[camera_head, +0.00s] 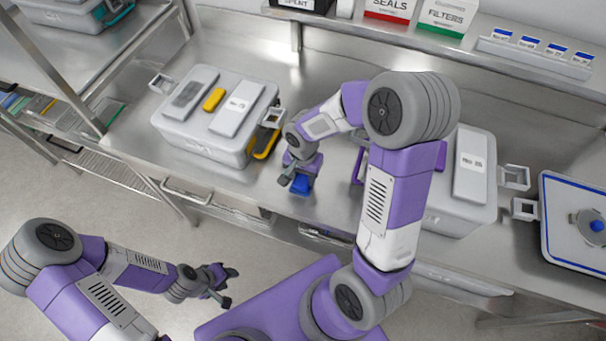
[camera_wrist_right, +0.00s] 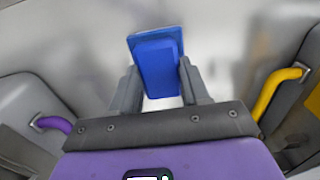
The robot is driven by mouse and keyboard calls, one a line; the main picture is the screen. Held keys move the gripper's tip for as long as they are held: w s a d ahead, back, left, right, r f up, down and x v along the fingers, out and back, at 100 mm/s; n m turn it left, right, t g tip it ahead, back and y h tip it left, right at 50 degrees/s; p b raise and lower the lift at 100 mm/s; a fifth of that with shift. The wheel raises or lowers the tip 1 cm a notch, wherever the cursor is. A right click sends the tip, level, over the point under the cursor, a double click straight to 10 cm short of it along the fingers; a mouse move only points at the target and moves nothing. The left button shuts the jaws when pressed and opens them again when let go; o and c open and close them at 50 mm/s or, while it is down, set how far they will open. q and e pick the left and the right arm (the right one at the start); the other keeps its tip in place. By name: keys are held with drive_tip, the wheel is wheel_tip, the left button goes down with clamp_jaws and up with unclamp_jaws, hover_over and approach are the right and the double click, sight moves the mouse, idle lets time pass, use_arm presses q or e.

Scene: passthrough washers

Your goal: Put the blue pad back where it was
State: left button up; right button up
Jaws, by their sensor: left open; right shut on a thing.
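The blue pad (camera_wrist_right: 157,66) is between the two fingers of my right gripper (camera_wrist_right: 160,90) in the right wrist view. In the head view the blue pad (camera_head: 301,184) shows just below my right gripper (camera_head: 296,176), over the steel bench between two grey machines. I cannot tell whether the pad touches the bench. My left gripper (camera_head: 226,284) is open and empty, low on the left, over the floor in front of the bench.
A grey washer case (camera_head: 170,130) with a yellow handle stands left of my right gripper. Another grey case (camera_head: 470,205) with a purple handle stands right, partly behind my right arm. A blue-edged white tray (camera_head: 560,240) lies far right. A shelf with boxes (camera_head: 449,16) runs along the back.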

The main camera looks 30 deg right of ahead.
sight(303, 178)
drive_tip(key=o, duration=1.1)
drive_tip(key=shift+r+p, duration=0.35)
drive_tip(key=shift+p, duration=0.05)
wheel_tip(303, 178, up, 12)
drive_tip(key=p, duration=0.2)
drive_tip(key=shift+f, duration=0.2)
